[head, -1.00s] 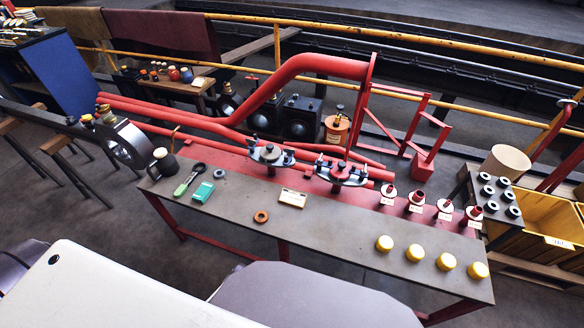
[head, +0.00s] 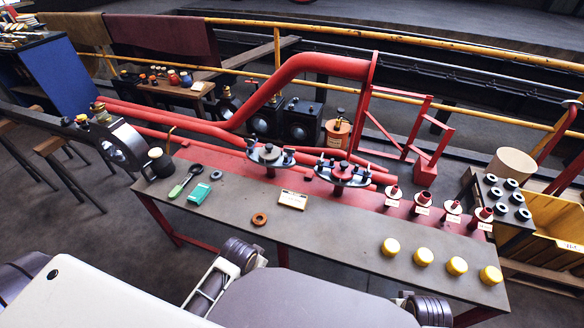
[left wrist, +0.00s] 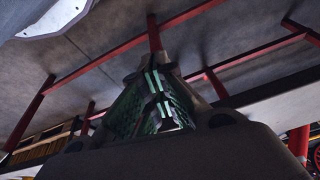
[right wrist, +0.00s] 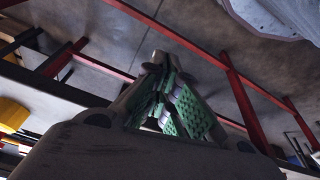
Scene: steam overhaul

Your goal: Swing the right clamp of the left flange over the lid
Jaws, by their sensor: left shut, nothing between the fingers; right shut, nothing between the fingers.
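The left flange (head: 265,157) is a dark disc assembly with clamps at its rim, standing on a red post at the back of the bench. A second, similar flange (head: 343,174) stands to its right. The clamp at the left flange's right side (head: 288,155) is small in the head view; I cannot tell its exact angle against the lid. My left gripper (left wrist: 160,85) is shut and empty in the left wrist view, below the bench level. My right gripper (right wrist: 165,85) is shut and empty in the right wrist view, also low. Neither gripper's fingers show in the head view.
The grey bench (head: 330,230) holds a green-handled tool (head: 178,188), a teal box (head: 199,194), an orange ring (head: 259,219), a cream block (head: 293,200), several yellow caps (head: 423,256) and red fittings (head: 423,202). Red pipes (head: 200,123) run behind. The bench's front middle is clear.

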